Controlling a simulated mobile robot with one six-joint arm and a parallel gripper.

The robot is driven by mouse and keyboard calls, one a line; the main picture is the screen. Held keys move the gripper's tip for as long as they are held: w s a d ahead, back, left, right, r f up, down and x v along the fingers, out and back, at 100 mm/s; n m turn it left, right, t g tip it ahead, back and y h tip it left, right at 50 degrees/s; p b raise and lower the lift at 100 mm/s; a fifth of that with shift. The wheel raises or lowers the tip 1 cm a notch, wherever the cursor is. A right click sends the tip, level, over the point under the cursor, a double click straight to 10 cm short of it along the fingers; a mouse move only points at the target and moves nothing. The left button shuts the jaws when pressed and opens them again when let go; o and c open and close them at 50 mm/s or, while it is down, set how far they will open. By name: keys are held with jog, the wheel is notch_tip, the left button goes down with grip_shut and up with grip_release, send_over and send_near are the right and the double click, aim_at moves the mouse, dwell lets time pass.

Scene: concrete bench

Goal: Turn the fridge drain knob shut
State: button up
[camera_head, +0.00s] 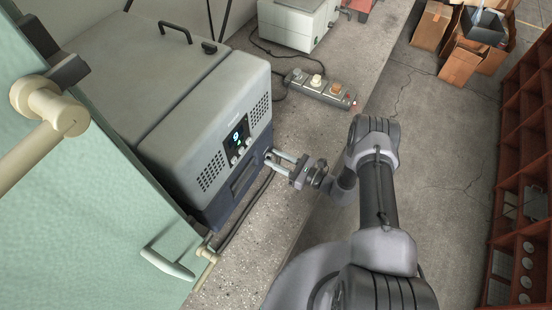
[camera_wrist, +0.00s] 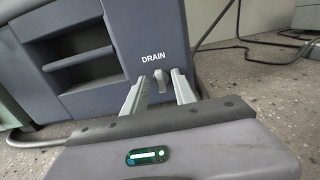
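The grey portable fridge (camera_head: 185,110) stands on the concrete bench, with a lit display on its front. Its small grey drain knob (camera_wrist: 160,80) is low on the dark lower front, under the white word DRAIN, in the wrist view. The knob's handle looks roughly upright. My gripper (camera_head: 270,158) reaches to the right end of the fridge's lower front. In the wrist view my gripper (camera_wrist: 160,77) is open, with one finger on each side of the knob and gaps between. I cannot tell whether the fingertips touch the fridge. The knob is not clear in the head view.
A dark cable (camera_head: 243,215) runs along the bench by the fridge front. A power strip (camera_head: 320,88) and a pale box (camera_head: 295,25) stand farther back. A pale green panel (camera_head: 85,190) with a handle is at left. The bench's right edge lies under my arm.

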grip_shut()
jog(key=shift+n, duration=0.4)
jog(key=n+b, duration=0.1)
jog(key=n, duration=0.3)
jog(key=shift+f, duration=0.1)
jog(key=n, duration=0.4)
jog(key=shift+s+n, duration=0.1)
jog(key=shift+n, duration=0.2)
jog(key=n, duration=0.4)
jog(key=shift+b, duration=0.4)
jog(key=n, duration=0.4)
jog(key=shift+f, duration=0.1)
jog(key=shift+n, duration=0.4)
grip_release()
